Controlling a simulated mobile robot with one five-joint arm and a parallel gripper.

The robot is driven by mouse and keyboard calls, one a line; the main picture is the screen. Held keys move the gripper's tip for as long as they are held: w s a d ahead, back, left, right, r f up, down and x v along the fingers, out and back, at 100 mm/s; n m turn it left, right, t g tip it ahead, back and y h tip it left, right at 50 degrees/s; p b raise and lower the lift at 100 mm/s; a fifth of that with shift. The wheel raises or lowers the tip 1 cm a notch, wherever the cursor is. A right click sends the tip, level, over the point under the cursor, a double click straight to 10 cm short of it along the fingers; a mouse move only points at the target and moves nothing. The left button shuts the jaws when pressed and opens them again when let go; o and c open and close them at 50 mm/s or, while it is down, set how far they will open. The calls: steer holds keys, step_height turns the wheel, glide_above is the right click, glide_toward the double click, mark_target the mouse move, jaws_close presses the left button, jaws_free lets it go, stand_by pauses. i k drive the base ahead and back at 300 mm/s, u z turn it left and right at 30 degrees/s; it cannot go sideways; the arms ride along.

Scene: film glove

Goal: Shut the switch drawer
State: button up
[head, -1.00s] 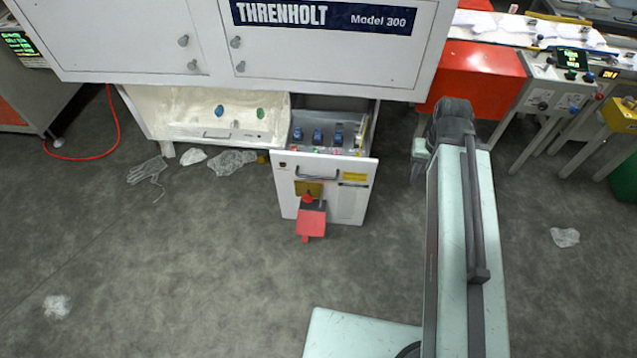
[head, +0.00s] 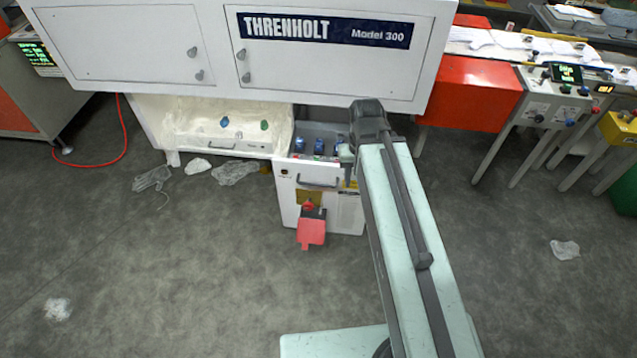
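The switch drawer (head: 290,208) is pulled out from under the white Threnholt cabinet (head: 140,50). Its white front has a dark bar handle (head: 318,184) and a red switch with a hanging red flap (head: 311,230). Its open top shows blue parts (head: 319,145) inside. My arm reaches forward over the drawer's right side and covers part of its front and interior. My gripper (head: 348,154) is at the drawer's upper right, mostly hidden behind my dark wrist. I cannot tell whether it touches the drawer or whether its fingers are apart.
A pale open bay (head: 190,115) with knobs lies left of the drawer. Crumpled film (head: 235,168) and a clear glove (head: 152,178) lie on the floor there. A red unit (head: 470,95) stands to the right. The floor in front of the drawer is mostly clear.

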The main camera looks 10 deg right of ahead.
mark_target(322, 181)
steer(key=u, duration=0.05)
steer(key=i, duration=1)
steer(key=z, duration=0.5)
steer(key=k, duration=1.6)
steer(key=u, duration=1.4)
steer(key=i, duration=1)
steer(key=z, duration=0.05)
